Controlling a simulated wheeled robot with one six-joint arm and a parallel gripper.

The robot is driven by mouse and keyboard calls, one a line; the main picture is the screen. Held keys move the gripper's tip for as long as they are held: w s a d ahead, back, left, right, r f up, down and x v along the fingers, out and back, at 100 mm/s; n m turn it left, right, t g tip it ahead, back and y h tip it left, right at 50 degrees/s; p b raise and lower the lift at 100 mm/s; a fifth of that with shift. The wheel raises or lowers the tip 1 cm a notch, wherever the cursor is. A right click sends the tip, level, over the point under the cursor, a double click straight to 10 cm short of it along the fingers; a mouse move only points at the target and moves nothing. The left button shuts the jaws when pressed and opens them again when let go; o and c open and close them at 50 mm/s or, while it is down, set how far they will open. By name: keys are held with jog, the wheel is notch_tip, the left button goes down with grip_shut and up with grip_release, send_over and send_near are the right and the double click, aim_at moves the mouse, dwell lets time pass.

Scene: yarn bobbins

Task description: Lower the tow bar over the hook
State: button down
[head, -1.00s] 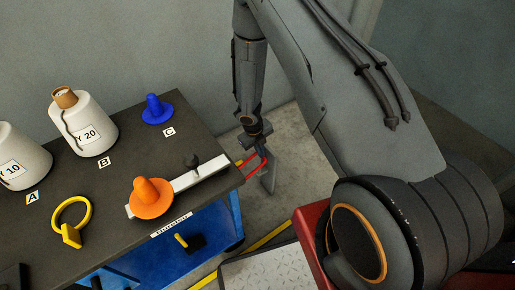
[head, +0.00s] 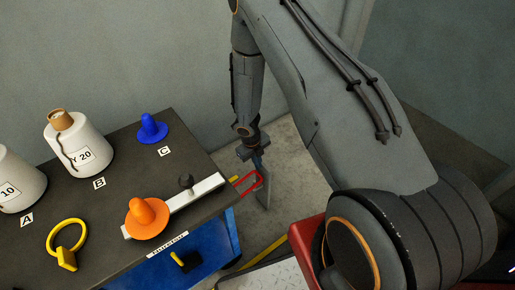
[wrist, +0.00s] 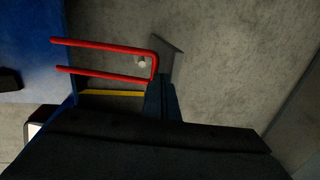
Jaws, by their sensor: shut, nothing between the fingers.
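The tow bar is a red U-shaped bar (wrist: 110,71) reaching out from the blue cart side in the wrist view; it also shows in the head view (head: 246,184) beside the table's right end. A small pale peg (wrist: 141,62), likely the hook, shows inside the bar's closed end, by a grey upright plate (wrist: 172,58). I cannot tell the bar's height against it. My gripper (wrist: 160,88) is shut with nothing held, its tips close to the bar's closed end; contact is unclear. In the head view my gripper (head: 258,164) is small and partly hidden.
Yellow floor tape (wrist: 110,93) lies below the bar. Bare concrete floor (wrist: 230,70) is clear right of the plate.

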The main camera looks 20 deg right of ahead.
notch_tip(320, 180, up, 10)
jog(key=p, duration=0.1)
jog(key=h+b, duration=0.3)
jog(key=b, duration=0.3)
send_near(258, 174)
jog(key=shift+t, duration=0.5)
jog(key=b+x, duration=0.1)
jog(key=x, duration=0.1)
jog(key=b+x, duration=0.1)
jog(key=x, duration=0.1)
jog(key=s+b+x, duration=0.1)
jog(key=x, duration=0.1)
jog(key=shift+d+f, duration=0.15)
jog(key=shift+f, duration=0.1)
